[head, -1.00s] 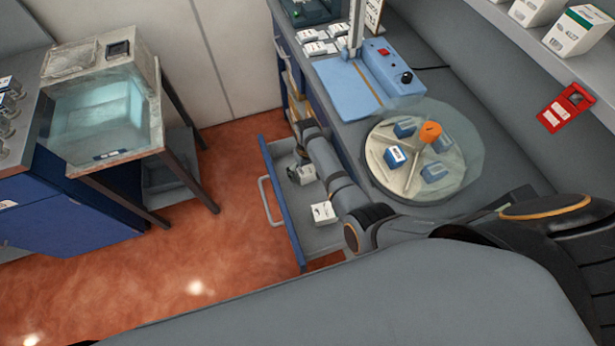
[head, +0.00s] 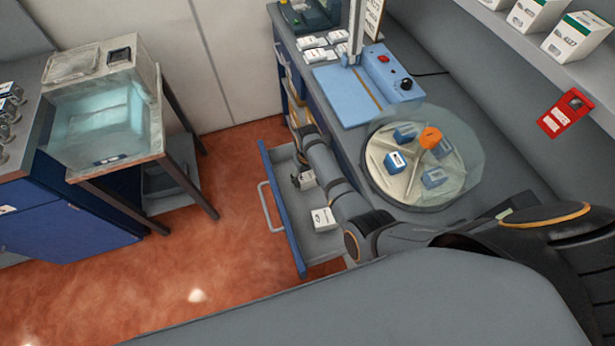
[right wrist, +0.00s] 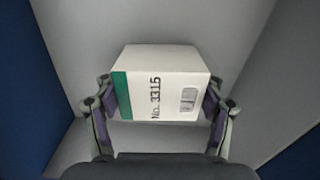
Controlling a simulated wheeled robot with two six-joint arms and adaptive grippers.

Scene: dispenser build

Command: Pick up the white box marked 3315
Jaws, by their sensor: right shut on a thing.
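The white box marked 3315 (right wrist: 165,80) has a green stripe and fills the middle of the right wrist view. My right gripper (right wrist: 160,112) is shut on it, one finger at each side. In the head view the same box (head: 308,180) shows small inside the open blue drawer (head: 283,215), beside my right gripper (head: 297,181). I cannot tell whether the box touches the drawer floor. My left gripper is not in view.
Another white box (head: 322,218) lies nearer in the drawer. A round carousel (head: 405,194) with blue boxes and an orange knob stands on the counter at right, near my right arm. A blue device (head: 345,95) stands behind it.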

